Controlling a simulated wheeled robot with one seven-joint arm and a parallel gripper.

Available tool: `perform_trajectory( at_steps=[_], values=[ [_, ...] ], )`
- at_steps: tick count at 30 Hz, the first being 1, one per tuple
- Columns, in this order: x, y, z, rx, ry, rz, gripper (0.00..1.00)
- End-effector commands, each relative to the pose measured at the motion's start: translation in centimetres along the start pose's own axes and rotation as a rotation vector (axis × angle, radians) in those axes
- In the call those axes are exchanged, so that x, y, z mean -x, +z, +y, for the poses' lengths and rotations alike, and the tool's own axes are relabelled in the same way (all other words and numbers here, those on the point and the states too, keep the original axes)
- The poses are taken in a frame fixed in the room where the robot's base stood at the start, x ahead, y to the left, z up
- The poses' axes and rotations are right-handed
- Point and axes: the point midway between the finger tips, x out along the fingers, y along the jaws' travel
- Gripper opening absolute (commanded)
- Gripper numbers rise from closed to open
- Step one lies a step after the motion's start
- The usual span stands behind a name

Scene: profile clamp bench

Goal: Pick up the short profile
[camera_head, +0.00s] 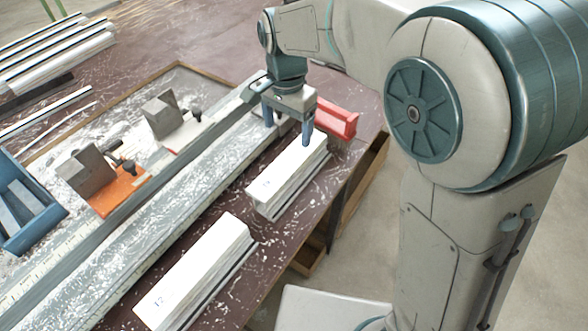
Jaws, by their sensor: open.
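Two white profiles with small dark marks on top lie on the bench (266,283). The farther white profile (284,176) looks the shorter in the picture; the nearer white profile (192,272) lies toward the lower left. I cannot read their marks clearly enough to tell which is the short profile. My gripper (288,132) points down with two blue fingers apart and nothing visible between them. It is by the far end of the farther profile. Its right finger overlaps that end in the picture; I cannot tell whether it touches.
A red block (338,120) lies just right of my gripper. A long metal rail (165,215) runs left of the profiles. Clamps on an orange base (122,192) and a pale base (184,136) stand beyond it. A blue tray (38,229) is at left.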

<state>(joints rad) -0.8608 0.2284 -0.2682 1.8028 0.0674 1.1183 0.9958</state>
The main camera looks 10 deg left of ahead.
Motion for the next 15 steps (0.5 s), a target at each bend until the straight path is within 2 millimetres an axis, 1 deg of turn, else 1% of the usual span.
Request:
perform_trajectory(
  at_steps=[5, 9, 12, 15],
  values=[
    [-2.9, 0.1, -0.1, -0.005, 0.006, -0.002, 0.78],
    [-5.7, 0.1, 0.0, -0.004, 0.007, -0.002, 0.78],
    [-7.3, 0.1, -0.1, -0.004, 0.005, -0.002, 0.78],
    [-8.1, 0.0, -0.1, -0.003, 0.003, 0.000, 0.78]
  ],
)
